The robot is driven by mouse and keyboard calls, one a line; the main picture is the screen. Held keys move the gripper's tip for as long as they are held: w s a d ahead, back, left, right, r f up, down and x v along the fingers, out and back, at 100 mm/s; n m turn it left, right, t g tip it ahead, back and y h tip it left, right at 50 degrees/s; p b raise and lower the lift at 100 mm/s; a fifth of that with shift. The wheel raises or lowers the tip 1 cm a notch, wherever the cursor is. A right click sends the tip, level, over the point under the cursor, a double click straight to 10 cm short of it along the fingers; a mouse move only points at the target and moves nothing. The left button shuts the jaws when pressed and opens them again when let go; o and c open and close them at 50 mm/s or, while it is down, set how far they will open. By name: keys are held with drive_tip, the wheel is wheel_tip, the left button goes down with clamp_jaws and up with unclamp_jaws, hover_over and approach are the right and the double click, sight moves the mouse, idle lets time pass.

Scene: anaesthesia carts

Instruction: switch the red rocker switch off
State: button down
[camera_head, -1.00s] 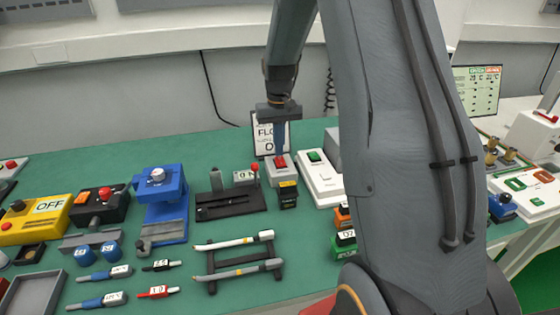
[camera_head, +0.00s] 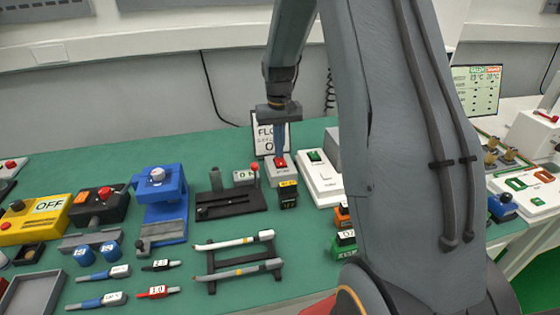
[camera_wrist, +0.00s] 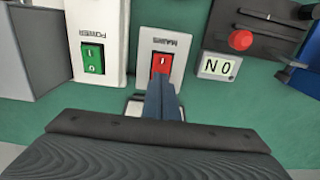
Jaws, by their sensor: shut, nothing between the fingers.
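The red rocker switch (camera_wrist: 162,65) is set in a small light box (camera_wrist: 151,45) labelled MAINS, upside down in the wrist view. A white mark shows on the rocker's far part in that view; its near part is hidden behind my fingers. In the head view the red switch (camera_head: 281,162) is on top of the box on the green bench. My gripper (camera_wrist: 161,80) is shut and empty, pointing down, with its fingertips at the rocker's near end. I cannot tell whether they touch it, nor which way the rocker is tilted.
A white POWER box with a green switch (camera_head: 315,156) stands close beside it. On the other side is a black lever device (camera_head: 230,205) with a red knob and an ON display (camera_wrist: 217,66). A partly hidden sign (camera_head: 263,140) stands behind. A small black-and-yellow block (camera_head: 288,197) is in front.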

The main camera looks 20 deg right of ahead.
drive_tip(key=shift+f, duration=0.4)
idle(0.3)
wheel_tip(320, 180, up, 7)
drive_tip(key=p, duration=0.4)
idle(0.4)
idle(0.3)
